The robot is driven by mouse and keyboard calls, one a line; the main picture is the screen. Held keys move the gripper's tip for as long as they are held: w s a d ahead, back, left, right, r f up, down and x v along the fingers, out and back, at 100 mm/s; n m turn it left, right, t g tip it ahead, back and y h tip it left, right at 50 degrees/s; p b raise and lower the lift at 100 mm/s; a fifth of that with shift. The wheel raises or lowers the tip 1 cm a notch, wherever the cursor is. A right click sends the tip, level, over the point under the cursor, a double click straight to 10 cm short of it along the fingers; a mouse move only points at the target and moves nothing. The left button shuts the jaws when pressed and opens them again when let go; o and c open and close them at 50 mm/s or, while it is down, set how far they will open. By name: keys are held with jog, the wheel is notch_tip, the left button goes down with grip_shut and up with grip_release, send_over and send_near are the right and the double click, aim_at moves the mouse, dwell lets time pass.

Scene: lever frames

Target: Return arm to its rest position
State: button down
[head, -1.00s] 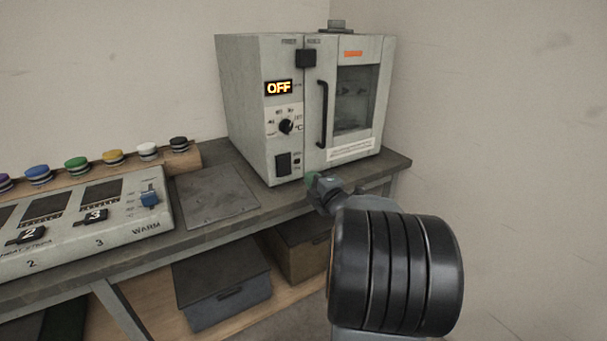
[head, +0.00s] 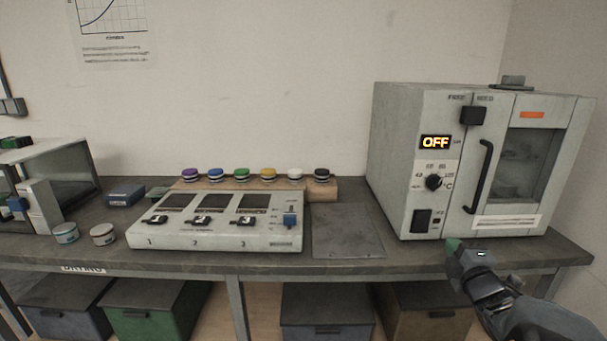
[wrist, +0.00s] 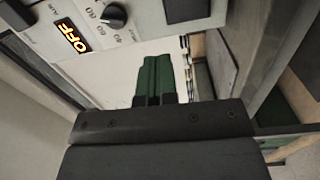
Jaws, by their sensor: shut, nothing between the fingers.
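My gripper (head: 455,246) is at the lower right of the head view, at the bench's front edge just below the oven. Its green fingers also show in the wrist view (wrist: 154,75), pressed together with nothing between them. My dark arm runs from it to the lower right corner. The grey oven (head: 400,130) stands on the bench behind the gripper, its door closed and its display reading OFF. The oven's front panel and knob (wrist: 114,15) appear close by in the wrist view.
The bench (head: 345,268) carries a heater block (head: 225,242) with numbered positions, a row of colored-lid jars (head: 241,174) and a flat dark plate (head: 347,235). Two small tins (head: 103,234) stand at left. Storage boxes (head: 327,305) sit under the bench.

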jog(key=a+r+m+g+h+p, duration=0.2)
jog(key=a+r+m+g+p, duration=0.5)
jog(key=m+p, duration=0.25)
jog(key=s+a+r+m+g+y+p, duration=0.3)
jog(key=s+a+m+g+p, duration=0.3)
jog(key=s+a, duration=0.8)
jog(key=a+g+y+p, duration=0.1)
jog(key=a+p, duration=0.1)
jog(key=p, duration=0.1)
jog(key=shift+s+a+g+y+p, duration=0.2)
jog(key=shift+a+g+y+p, duration=0.1)
jog(key=shift+y+p, duration=0.1)
jog(key=c, duration=1.8)
grip_release()
jog(key=shift+r, duration=0.1)
